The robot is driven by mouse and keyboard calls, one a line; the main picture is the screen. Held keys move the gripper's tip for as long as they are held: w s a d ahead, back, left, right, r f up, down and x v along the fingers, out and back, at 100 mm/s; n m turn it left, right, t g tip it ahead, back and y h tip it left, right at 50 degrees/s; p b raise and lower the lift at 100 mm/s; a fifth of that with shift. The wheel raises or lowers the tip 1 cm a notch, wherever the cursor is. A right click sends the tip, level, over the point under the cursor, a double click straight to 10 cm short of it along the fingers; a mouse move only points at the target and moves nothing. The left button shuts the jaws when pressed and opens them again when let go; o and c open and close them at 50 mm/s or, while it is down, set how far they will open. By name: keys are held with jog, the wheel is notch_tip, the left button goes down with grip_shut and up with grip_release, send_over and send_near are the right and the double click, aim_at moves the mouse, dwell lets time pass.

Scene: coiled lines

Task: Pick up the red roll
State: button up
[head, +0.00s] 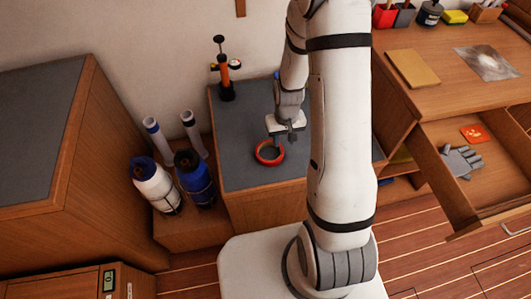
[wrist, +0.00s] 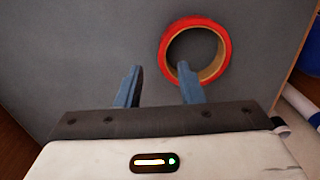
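The red roll (head: 269,153) is a ring of red tape lying flat on the grey top of a low wooden cabinet in the head view. In the wrist view the red roll (wrist: 223,50) shows at upper right, with a tan inner face. My gripper (head: 283,138) is just above the cabinet top, close to the roll's far side. In the wrist view my gripper (wrist: 160,78) has its two blue fingers apart with nothing between them. The right finger's tip overlaps the roll's lower left rim in the picture; I cannot tell whether it touches.
An orange and black pump (head: 225,72) stands at the back of the grey top (head: 240,115). An open drawer (head: 485,180) holding a grey glove (head: 461,161) is at right. The grey top around the roll is clear.

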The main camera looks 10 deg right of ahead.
aim_at(283, 150)
notch_tip(283, 150, down, 4)
jog(key=shift+s+a+f, duration=0.1)
jog(key=shift+s+f, duration=0.05)
jog(key=shift+f, duration=0.1)
jog(key=shift+c, duration=0.5)
grip_shut()
